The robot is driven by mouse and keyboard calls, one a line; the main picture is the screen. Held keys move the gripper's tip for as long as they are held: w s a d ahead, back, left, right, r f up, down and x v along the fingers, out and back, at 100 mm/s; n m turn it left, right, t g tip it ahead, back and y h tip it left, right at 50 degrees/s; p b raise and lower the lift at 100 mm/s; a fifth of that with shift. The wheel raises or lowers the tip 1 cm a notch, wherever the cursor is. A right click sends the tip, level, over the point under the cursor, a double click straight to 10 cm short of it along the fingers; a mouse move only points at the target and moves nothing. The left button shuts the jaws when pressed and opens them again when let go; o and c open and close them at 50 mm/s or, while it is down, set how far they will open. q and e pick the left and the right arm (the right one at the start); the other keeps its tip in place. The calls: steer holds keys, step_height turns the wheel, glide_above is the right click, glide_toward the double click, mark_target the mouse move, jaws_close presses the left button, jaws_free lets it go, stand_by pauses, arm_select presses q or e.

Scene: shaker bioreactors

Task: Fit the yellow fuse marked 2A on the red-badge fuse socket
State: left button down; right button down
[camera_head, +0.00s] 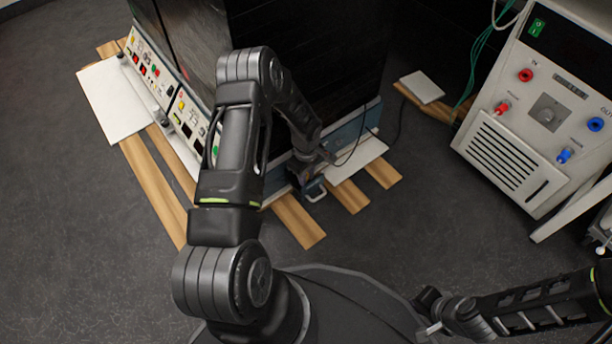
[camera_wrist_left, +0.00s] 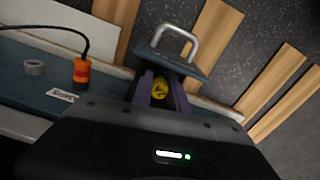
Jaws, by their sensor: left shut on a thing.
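My left gripper (camera_head: 310,182) is low at the front edge of the dark cabinet, beside a metal handle (camera_head: 315,191). In the left wrist view its dark fingers (camera_wrist_left: 160,88) are shut on a small round yellow fuse (camera_wrist_left: 159,90) with a dark mark on it. I cannot read the mark as 2A. The fuse is right behind a blue-grey plate (camera_wrist_left: 172,62) that carries the handle. I cannot make out a red-badge fuse socket; the fingers and plate may hide it. My right gripper (camera_head: 430,328) is at the bottom right, too small to judge.
An orange plug (camera_wrist_left: 81,70) with a black cable, a grey ring (camera_wrist_left: 34,67) and a white label (camera_wrist_left: 62,95) are on the blue-grey ledge left of the fingers. Wooden slats (camera_head: 298,222) lie on the floor. A white power unit (camera_head: 520,130) stands at the right.

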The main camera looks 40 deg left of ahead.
arm_select(q)
steer(key=shift+f, duration=0.1)
steer(key=c, duration=1.2)
jaws_free()
steer(key=shift+r, duration=0.3)
step_height(320, 180, up, 7)
steer(key=p, duration=0.3)
steer(key=shift+r, duration=0.15)
steer(key=shift+d, duration=0.1)
